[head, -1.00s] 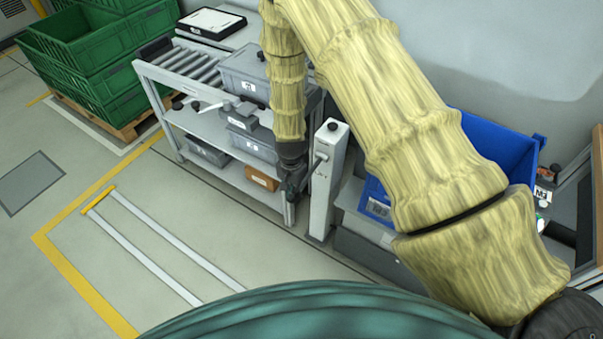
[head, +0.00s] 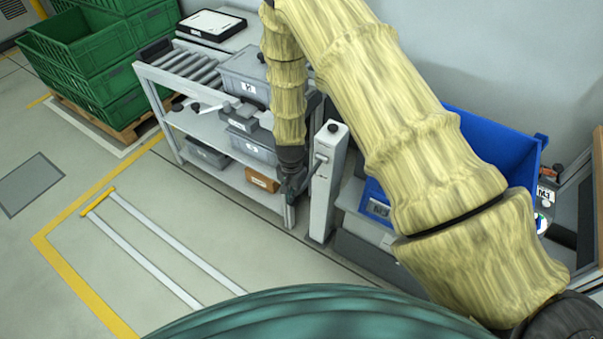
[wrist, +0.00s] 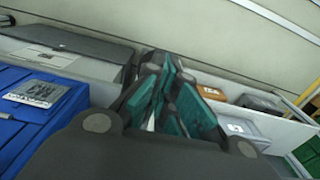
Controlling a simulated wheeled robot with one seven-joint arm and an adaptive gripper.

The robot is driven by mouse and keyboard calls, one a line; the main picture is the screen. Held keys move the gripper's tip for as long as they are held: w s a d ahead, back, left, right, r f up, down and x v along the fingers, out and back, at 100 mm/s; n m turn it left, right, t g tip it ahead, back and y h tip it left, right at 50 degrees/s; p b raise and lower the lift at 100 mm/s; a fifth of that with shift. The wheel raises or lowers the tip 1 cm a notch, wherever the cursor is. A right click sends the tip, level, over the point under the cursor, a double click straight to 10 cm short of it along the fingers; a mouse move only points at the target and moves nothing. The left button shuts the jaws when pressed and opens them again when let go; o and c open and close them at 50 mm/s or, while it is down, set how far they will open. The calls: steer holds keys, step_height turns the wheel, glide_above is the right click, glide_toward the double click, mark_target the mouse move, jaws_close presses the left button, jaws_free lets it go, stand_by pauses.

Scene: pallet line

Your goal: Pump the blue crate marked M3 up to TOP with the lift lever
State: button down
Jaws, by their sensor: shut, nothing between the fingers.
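The blue crate (head: 500,142) stands at the right in the head view, partly hidden behind my arm. A small label plate on its near side is too blurred to read there. In the wrist view the blue crate (wrist: 20,140) fills the left edge, with its label plate (wrist: 38,93). A light grey lift post (head: 325,195) stands left of the crate, with a black knob on top. A short lever (head: 320,158) shows at its upper left side. My gripper (head: 292,190) hangs just left of the post, shut and empty. In the wrist view its green fingers (wrist: 172,98) are together; whether they touch the lever cannot be told.
A grey rack (head: 205,125) with rollers and several grey bins stands left of my gripper. A brown box (head: 262,179) lies on its lower shelf. Green crates (head: 75,55) are stacked on a pallet at the back left. The floor inside the yellow line is largely clear.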

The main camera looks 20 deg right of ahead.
step_height(320, 180, up, 10)
steer(key=p, duration=0.5)
steer(key=shift+w+d+f, duration=0.2)
steer(key=shift+w+d, duration=0.15)
steer(key=shift+d, duration=0.1)
steer(key=shift+f, duration=0.1)
steer(key=shift+s+a+f+b, duration=0.1)
steer(key=shift+f+b, duration=0.4)
steer(key=shift+f, duration=0.5)
steer(key=shift+s+a+f+b, duration=0.1)
steer(key=shift+f+b, duration=0.4)
steer(key=shift+f, duration=0.6)
steer(key=shift+s+a+f+b, duration=0.15)
steer(key=shift+f+b, duration=0.3)
steer(key=shift+f, duration=0.25)
steer(key=shift+w+d+r+p, duration=0.15)
steer(key=shift+r+p, duration=0.35)
steer(key=shift+r, duration=0.35)
steer(key=shift+w+d+r+p, duration=0.15)
steer(key=shift+r+p, duration=0.35)
steer(key=shift+r, duration=0.4)
steer(key=shift+w+d+r+p, duration=0.15)
steer(key=shift+r+p, duration=0.35)
steer(key=shift+r, duration=0.35)
